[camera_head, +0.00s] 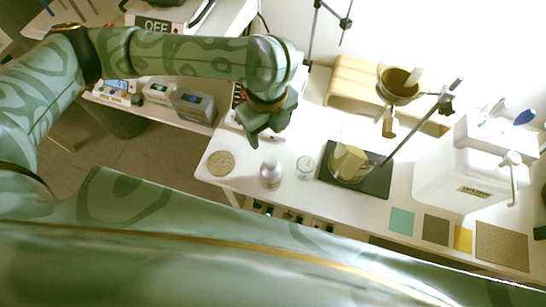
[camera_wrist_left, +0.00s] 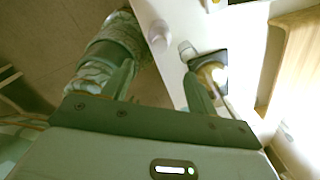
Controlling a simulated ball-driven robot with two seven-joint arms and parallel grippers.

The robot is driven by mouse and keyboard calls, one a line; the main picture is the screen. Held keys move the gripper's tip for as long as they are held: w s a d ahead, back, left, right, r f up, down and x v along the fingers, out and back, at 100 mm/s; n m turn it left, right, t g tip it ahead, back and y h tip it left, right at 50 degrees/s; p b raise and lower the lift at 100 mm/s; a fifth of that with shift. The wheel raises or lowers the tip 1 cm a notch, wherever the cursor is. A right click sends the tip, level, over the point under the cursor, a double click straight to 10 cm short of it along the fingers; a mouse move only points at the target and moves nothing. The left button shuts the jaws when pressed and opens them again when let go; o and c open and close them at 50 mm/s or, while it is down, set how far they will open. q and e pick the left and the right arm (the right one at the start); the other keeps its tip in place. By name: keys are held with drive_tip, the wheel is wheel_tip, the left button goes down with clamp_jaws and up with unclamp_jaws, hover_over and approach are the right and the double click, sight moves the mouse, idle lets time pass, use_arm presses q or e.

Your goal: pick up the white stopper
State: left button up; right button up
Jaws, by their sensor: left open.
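My left gripper (camera_head: 266,124) is over the left part of the white table in the head view. Its two fingers stand apart in the left wrist view (camera_wrist_left: 158,72), with nothing between them. I cannot make out a white stopper for certain. A pale bottle (camera_head: 270,173) stands near the table's front edge, below the gripper in the picture; a small clear glass (camera_head: 306,167) stands to its right. The gripper and forearm partly hide a pale rack-like thing at the table's left side. My right gripper is not in view.
A round cork mat (camera_head: 221,163) lies at the table's left corner. A dark plate (camera_head: 372,182) with a yellowish vessel (camera_head: 348,163) and a stand rod is right of the glass. A wooden shelf (camera_head: 352,82) is behind. Coloured squares and a white machine (camera_head: 455,176) are at right.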

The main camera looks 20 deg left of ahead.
use_arm(q)
drive_tip(key=b, duration=0.2)
hover_over(271, 160)
drive_tip(key=f, duration=0.6)
drive_tip(key=shift+w+a+f, duration=0.2)
drive_tip(key=shift+a+f, duration=0.1)
drive_tip(key=shift+f, duration=0.55)
drive_tip(key=f+b, duration=0.1)
drive_tip(key=f, duration=0.2)
drive_tip(key=f+b, duration=0.1)
drive_tip(key=shift+s+d+f+b, duration=0.25)
drive_tip(key=shift+d+f+b, duration=0.05)
drive_tip(key=shift+b, duration=0.05)
drive_tip(key=shift+f, duration=0.3)
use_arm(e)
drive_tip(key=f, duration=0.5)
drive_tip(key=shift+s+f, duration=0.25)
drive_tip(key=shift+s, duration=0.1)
use_arm(q)
drive_tip(key=shift+r, duration=0.1)
drive_tip(key=c, duration=1.1)
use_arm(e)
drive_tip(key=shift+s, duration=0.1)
